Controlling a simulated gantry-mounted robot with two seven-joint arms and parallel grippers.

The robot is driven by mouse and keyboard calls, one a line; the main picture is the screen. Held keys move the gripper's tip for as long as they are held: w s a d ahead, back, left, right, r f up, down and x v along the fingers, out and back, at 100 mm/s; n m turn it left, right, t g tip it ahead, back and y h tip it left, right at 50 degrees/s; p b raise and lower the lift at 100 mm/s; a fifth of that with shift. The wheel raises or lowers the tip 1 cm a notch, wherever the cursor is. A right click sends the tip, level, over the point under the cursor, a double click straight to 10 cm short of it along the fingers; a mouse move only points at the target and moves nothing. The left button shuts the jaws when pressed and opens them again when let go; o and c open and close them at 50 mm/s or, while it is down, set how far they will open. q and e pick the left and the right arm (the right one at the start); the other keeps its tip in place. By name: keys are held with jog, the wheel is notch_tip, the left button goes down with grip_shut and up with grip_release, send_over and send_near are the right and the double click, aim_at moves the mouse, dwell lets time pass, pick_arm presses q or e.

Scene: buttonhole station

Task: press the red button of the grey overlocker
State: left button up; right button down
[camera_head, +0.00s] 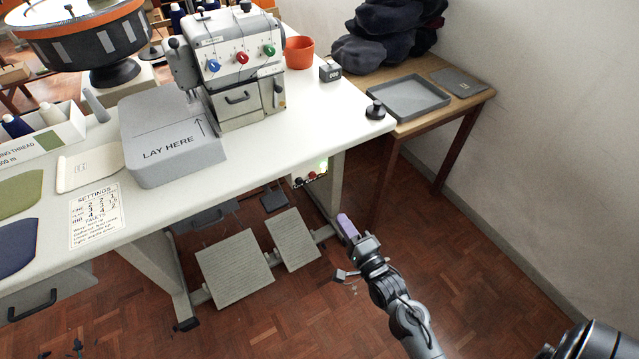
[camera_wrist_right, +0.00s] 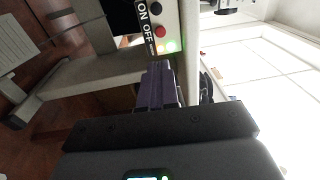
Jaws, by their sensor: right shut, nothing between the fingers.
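The grey overlocker (camera_head: 235,60) stands on the white table, with blue, red and green dials on its front. Below the tabletop, a switch box (camera_head: 309,175) carries a lit green lamp and small buttons. In the right wrist view the box reads ON and OFF, with a black button (camera_wrist_right: 155,10), a red button (camera_wrist_right: 160,31) and a glowing green light (camera_wrist_right: 168,46). My right gripper (camera_head: 346,225) is shut and empty, its purple fingers to the lower right of the box in the head view. In the right wrist view its fingertips (camera_wrist_right: 158,68) point towards the box, apart from the red button.
The white table's leg (camera_head: 336,180) stands close to the box and my right gripper. Two foot pedals (camera_head: 235,268) lie under the table. A wooden side table (camera_head: 465,98) holds a grey tray (camera_head: 408,97). The floor to the right is clear.

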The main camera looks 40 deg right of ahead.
jog(key=shift+w, duration=0.1)
jog(key=b, duration=0.6)
send_near(313, 177)
jog(key=x, duration=0.5)
jog(key=shift+f, duration=0.25)
jog(key=shift+b+x, duration=0.55)
jog(key=shift+x, duration=0.4)
jog(key=shift+r, duration=0.2)
